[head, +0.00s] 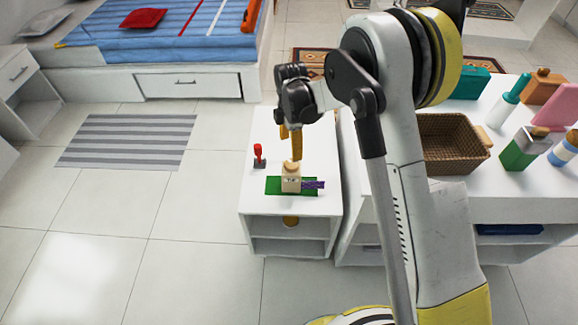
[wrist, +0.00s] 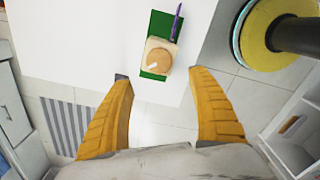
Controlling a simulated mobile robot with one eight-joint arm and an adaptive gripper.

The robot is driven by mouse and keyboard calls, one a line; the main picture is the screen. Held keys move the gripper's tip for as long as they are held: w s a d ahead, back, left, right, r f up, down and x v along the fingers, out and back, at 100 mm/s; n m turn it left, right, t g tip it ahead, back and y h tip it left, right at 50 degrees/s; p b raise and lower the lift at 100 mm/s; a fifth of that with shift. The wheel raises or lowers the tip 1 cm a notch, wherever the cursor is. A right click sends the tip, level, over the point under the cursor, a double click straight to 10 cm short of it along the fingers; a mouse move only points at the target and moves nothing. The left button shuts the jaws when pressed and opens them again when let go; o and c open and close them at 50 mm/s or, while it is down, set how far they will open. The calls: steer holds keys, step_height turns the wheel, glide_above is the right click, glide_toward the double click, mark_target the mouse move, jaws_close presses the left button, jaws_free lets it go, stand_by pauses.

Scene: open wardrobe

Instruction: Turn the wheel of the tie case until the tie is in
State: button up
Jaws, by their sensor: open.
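The tie case (head: 291,184) is a small cream box on a green mat (head: 271,187) on the white cabinet top. Its round tan wheel (head: 291,168) is on top and shows a white mark in the wrist view (wrist: 161,60). The purple tie (head: 314,185) sticks out from the case's right side; in the wrist view the tie (wrist: 177,22) extends away from the case. My gripper (head: 291,147) hangs above the case with its yellow fingers pointing down. In the wrist view, my gripper (wrist: 158,75) is open and empty, its fingertips apart on either side and short of the wheel.
A red-topped stick on a dark base (head: 258,155) stands on the cabinet, left of the case. A wicker basket (head: 450,160) and several bottles stand on the white counter to the right. The floor left of the cabinet is clear, except for a striped rug (head: 127,141).

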mark_target(291, 164)
step_height(291, 164, down, 10)
steer(key=b, duration=0.4)
steer(key=shift+r, duration=0.1)
steer(key=shift+c, duration=0.3)
steer(key=c, duration=1.1)
